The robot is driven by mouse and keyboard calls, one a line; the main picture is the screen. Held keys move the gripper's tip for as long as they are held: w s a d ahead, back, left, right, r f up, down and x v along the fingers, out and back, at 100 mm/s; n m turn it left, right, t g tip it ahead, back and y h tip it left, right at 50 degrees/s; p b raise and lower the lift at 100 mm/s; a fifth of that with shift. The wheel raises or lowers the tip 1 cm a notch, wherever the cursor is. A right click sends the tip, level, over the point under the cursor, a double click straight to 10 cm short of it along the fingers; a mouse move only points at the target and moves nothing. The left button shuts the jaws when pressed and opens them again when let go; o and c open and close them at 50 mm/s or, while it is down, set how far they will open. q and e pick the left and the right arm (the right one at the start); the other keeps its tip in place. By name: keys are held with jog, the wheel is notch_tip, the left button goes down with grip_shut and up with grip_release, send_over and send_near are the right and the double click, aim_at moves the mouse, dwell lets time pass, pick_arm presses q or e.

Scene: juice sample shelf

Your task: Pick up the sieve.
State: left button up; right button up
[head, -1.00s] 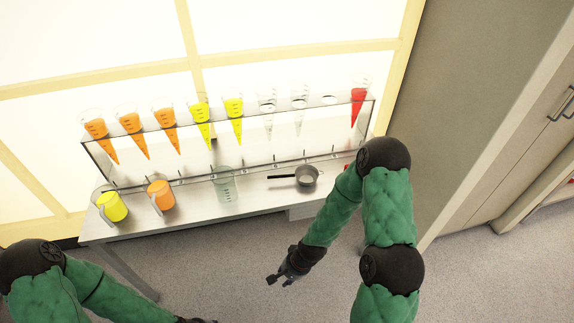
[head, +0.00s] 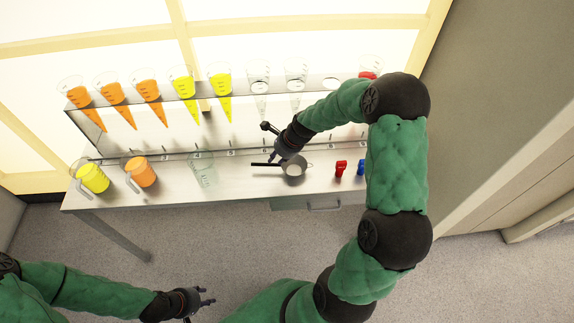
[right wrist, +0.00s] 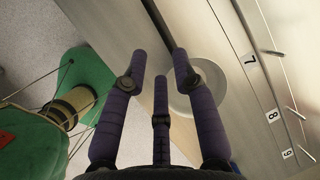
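The sieve (head: 295,170) is a grey round pan with a dark handle. It sits on the steel table, its handle pointing left. My right gripper (head: 275,158) is above the table at the sieve's handle, partly covering the sieve. In the right wrist view, the right gripper's fingers (right wrist: 160,66) are spread apart. The dark handle and pale round bowl of the sieve (right wrist: 211,92) show beyond the fingertips; I cannot tell whether they touch. My left gripper (head: 207,298) is low in the head view, away from the table, its fingers apart and empty.
A rack (head: 150,128) of cone glasses, several with orange or yellow juice, stands behind the sieve. A yellow jug (head: 93,179), an orange jug (head: 143,171) and a clear beaker (head: 203,172) stand left. A red item (head: 341,167) and a blue item (head: 361,168) lie right.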

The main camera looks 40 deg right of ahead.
aim_at(270, 165)
jog(key=b+x, duration=0.1)
jog(key=x, duration=0.3)
jog(key=shift+f, duration=0.15)
jog(key=b+x, duration=0.3)
jog(key=x, duration=0.2)
jog(key=shift+d, duration=0.2)
grip_shut()
